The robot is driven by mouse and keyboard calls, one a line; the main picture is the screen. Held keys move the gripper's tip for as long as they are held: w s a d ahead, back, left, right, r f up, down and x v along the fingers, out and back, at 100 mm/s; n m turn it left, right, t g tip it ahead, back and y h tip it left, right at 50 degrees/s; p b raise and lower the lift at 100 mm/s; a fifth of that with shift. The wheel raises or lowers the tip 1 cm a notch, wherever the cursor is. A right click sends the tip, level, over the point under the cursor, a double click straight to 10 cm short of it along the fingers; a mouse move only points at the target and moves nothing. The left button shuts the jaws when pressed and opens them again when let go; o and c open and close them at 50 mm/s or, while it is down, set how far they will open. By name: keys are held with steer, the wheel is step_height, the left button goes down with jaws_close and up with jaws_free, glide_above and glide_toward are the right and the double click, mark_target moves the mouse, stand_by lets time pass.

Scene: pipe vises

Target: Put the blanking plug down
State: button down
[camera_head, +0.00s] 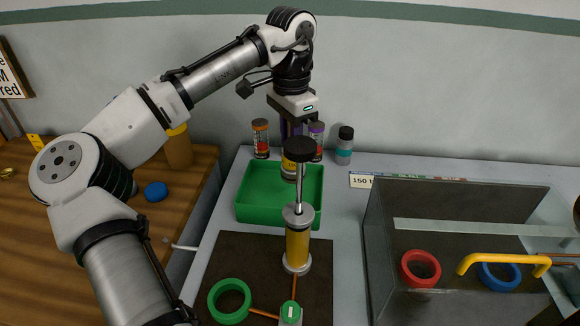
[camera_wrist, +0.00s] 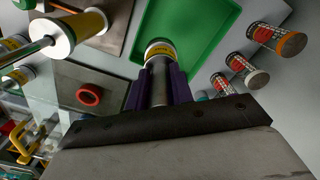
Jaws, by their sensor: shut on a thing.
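The blanking plug is a grey metal cylinder with a yellow label band. My gripper (camera_head: 290,132) is shut on it, with purple fingers on both sides of its shaft. In the head view the plug (camera_head: 289,172) hangs upright below the fingers, partly hidden behind a black pump knob. In the wrist view the plug (camera_wrist: 159,52) shows between the fingers (camera_wrist: 158,82), its labelled end pointing away from me. A green tray (camera_head: 243,213) lies behind and below the plug in the head view. I cannot tell whether the plug touches the tray.
A yellow hand pump (camera_head: 298,243) with a tall rod stands on a dark mat (camera_head: 225,262), in front of the tray. Several bottles stand behind the tray, one with a teal band (camera_head: 344,147). A clear-walled tank (camera_head: 455,230) with red and blue rings is at right.

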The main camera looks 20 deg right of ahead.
mark_target(291, 168)
steer(key=shift+f+p, duration=0.35)
steer(key=shift+f, duration=3.6)
steer(key=shift+f, duration=0.2)
steer(key=c, duration=1.2)
jaws_free()
steer(key=shift+r, duration=0.1)
step_height(291, 168, up, 12)
steer(key=shift+r+b, duration=0.1)
steer(key=shift+b, duration=0.5)
